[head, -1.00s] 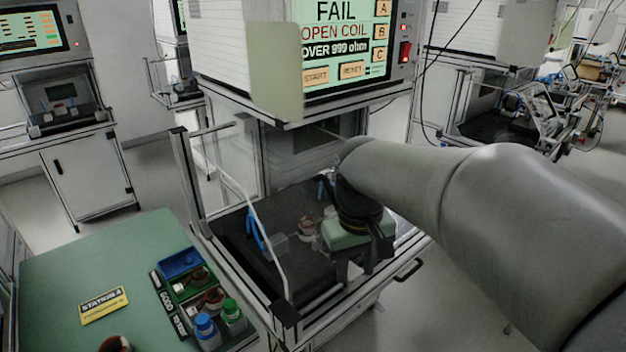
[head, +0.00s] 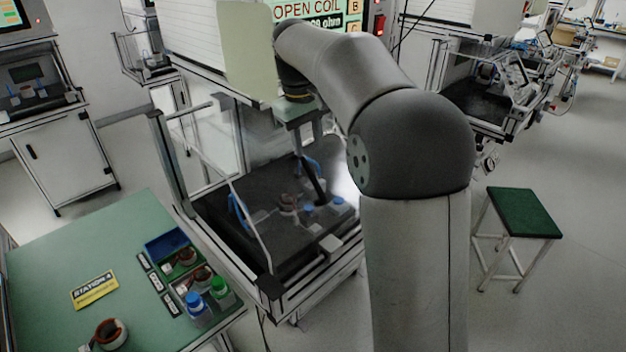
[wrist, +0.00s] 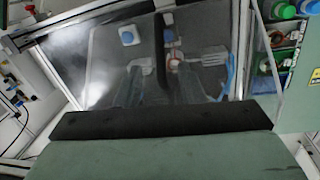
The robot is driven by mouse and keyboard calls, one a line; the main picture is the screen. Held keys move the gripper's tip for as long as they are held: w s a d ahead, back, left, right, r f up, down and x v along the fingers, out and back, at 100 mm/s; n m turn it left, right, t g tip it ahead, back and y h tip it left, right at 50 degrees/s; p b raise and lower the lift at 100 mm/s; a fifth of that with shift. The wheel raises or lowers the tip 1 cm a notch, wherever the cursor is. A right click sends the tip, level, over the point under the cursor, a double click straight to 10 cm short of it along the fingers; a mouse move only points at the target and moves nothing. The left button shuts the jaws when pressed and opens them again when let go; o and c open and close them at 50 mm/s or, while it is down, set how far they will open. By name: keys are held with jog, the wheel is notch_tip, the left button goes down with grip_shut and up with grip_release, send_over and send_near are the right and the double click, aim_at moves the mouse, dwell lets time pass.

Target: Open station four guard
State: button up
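Station four's test bench has a dark fixture bed (head: 270,250) behind clear guard panels in a metal frame (head: 165,160). How far the guard is open I cannot tell. In the wrist view, two dark finger shapes (wrist: 158,88) stand apart with a gap between. I see nothing clearly held.
The screen cabinet (head: 200,40) hangs above the bed. A green stool (head: 522,212) stands right, with open floor around it.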

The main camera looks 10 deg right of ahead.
aim_at(313, 176)
jog(key=f, duration=0.3)
jog(key=d+f, duration=0.1)
jog(key=f, duration=0.7)
jog(key=shift+w+d+f, duration=0.1)
jog(key=shift+w+d, duration=0.05)
jog(key=shift+w, duration=0.1)
grip_shut()
